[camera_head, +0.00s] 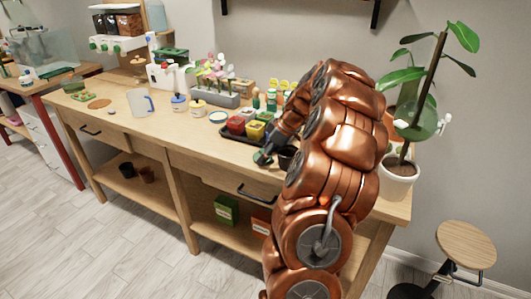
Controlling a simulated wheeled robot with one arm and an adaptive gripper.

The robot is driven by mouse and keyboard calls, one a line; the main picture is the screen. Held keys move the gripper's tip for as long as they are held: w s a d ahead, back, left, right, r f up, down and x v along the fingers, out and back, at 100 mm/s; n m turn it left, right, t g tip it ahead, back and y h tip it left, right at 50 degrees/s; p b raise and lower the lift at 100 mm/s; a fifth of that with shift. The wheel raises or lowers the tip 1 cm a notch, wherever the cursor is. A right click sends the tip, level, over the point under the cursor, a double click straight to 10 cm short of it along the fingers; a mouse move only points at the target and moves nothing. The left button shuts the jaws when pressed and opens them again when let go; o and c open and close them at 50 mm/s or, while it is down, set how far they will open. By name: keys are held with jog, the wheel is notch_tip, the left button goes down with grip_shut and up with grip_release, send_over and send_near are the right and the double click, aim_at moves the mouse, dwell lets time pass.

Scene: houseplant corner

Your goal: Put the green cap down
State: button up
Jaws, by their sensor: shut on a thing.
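My gripper (267,154) is at the front edge of the wooden workbench (118,118), in front of a dark tray (229,136). It is shut on the green cap (260,158), a small green thing that shows at its fingertips. My copper arm hides part of the bench behind it. The picture is too small to tell whether the cap touches the bench top or is held above it.
The dark tray holds red and yellow pots (255,130). Small jars (198,108) and a flower planter (214,93) stand further left. A potted plant (398,180) is at the right end. The bench's left front is fairly clear.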

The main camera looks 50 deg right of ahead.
jog(key=shift+f, duration=0.2)
jog(key=o, duration=0.6)
jog(key=shift+c, duration=0.2)
jog(key=shift+r, duration=0.2)
jog(key=shift+r, duration=0.15)
jog(key=b+v, duration=0.1)
jog(key=v, duration=1)
jog(key=shift+s+r, duration=0.25)
jog(key=shift+r, duration=0.05)
